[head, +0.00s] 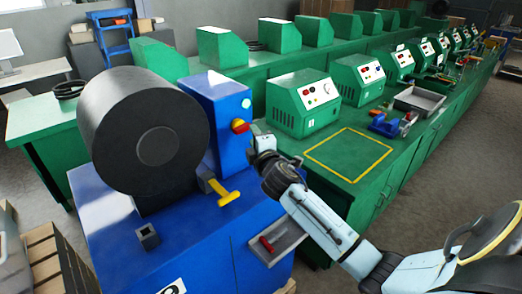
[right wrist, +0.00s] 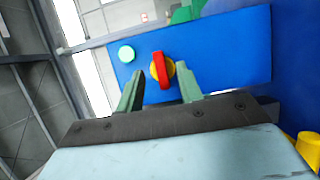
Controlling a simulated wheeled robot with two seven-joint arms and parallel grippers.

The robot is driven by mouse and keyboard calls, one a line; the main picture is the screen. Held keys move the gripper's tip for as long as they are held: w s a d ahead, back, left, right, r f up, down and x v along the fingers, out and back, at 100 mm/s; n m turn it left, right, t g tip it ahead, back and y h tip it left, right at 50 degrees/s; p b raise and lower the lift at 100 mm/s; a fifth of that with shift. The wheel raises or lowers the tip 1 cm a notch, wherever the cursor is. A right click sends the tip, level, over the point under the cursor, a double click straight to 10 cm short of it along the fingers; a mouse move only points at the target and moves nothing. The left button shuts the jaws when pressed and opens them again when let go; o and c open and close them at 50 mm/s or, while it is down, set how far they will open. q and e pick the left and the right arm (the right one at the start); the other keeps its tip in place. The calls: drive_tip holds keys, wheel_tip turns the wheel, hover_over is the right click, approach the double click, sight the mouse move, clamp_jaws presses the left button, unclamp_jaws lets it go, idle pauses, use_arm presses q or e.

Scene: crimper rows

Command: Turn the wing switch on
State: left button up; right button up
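The wing switch (head: 240,126) has a red wing on a yellow round base. It sits on the side of the blue machine's upright box (head: 220,110), below a pale green round button (head: 246,103). In the right wrist view the red wing (right wrist: 161,70) stands nearly in line with the fingers, slightly tilted, with the green button (right wrist: 126,54) to its left. My right gripper (head: 258,146) is close to the box; in the wrist view its two green fingers (right wrist: 160,86) are apart, one on each side of the switch. I see no contact with the wing. My left gripper is out of view.
A large black drum (head: 110,125) stands left of the box. A yellow T-shaped handle (head: 228,197) and a grey tray with a red-handled tool (head: 277,243) lie below the gripper. Green benches with several green machines (head: 303,100) run along the right.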

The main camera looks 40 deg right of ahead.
drive_tip(key=v, duration=0.6)
drive_tip(key=shift+s+a, duration=0.1)
drive_tip(key=shift+s, duration=0.05)
